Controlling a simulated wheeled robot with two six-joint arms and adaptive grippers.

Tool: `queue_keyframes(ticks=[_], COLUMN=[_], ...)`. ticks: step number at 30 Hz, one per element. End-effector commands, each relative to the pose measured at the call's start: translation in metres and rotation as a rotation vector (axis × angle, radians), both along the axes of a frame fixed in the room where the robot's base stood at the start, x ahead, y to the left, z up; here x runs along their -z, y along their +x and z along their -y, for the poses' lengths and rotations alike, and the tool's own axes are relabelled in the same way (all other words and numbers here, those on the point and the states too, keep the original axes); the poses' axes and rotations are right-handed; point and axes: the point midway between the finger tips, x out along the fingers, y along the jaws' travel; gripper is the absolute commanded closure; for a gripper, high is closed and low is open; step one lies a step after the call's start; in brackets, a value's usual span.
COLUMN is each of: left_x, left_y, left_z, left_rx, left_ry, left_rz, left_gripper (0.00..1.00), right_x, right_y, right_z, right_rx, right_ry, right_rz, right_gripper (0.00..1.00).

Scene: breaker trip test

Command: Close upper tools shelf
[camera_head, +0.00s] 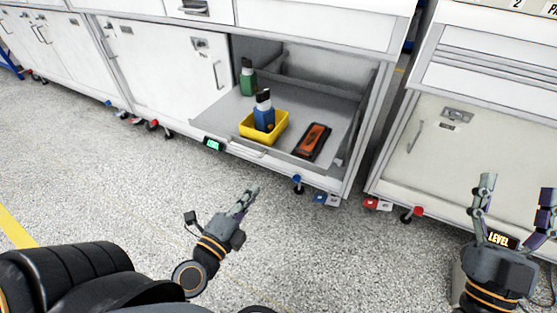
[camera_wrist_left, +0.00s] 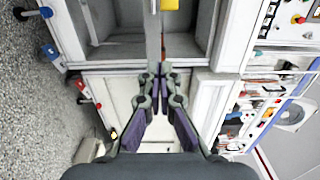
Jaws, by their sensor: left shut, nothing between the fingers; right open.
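A grey shelf (camera_head: 222,116) is pulled forward in the open bay of the white workbench. I cannot tell from its looks whether it is the upper one. On it are a yellow bin (camera_head: 246,128) holding a blue bottle with a black cap (camera_head: 264,115), a green bottle (camera_head: 248,82) and an orange-and-black tool (camera_head: 313,141). My left gripper (camera_head: 253,191) is shut and empty, in front of and below the shelf's front edge in the head view. Its closed fingertips (camera_wrist_left: 161,72) also show in the left wrist view. My right gripper (camera_head: 517,184) is open and empty at the lower right.
A closed white cabinet door (camera_head: 165,65) is left of the open bay. Another closed cabinet door (camera_head: 450,145) is at the right. Casters with blue and red parts (camera_head: 297,182) stand under the benches. The speckled floor (camera_head: 110,175) in front is clear.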

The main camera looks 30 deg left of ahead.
Motion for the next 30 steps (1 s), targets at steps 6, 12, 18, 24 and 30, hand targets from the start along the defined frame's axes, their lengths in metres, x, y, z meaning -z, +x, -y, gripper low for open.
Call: queue_keyframes(ticks=[6, 12, 18, 24, 30], left_x=[-0.002, -0.001, -0.001, -0.001, -0.001], left_y=[0.014, 0.021, 0.028, 0.035, 0.042], left_z=[0.001, 0.001, 0.001, 0.001, 0.002], left_rx=[0.000, 0.000, -0.001, 0.000, 0.001], left_ry=[-0.005, -0.002, -0.002, -0.003, -0.003], left_rz=[0.003, 0.001, 0.001, 0.001, 0.001], left_gripper=[1.00, 1.00, 1.00, 1.00, 1.00], right_x=[0.043, 0.086, 0.130, 0.174, 0.217], right_y=[0.021, 0.032, 0.035, 0.031, 0.021], right_z=[0.001, 0.002, 0.002, 0.001, 0.000], right_rx=[0.004, 0.005, 0.004, 0.001, -0.006], right_ry=[0.004, 0.008, 0.011, 0.013, 0.015], right_rz=[-0.206, -0.390, -0.568, -0.743, -0.916], right_gripper=[0.31, 0.31, 0.31, 0.31, 0.31])
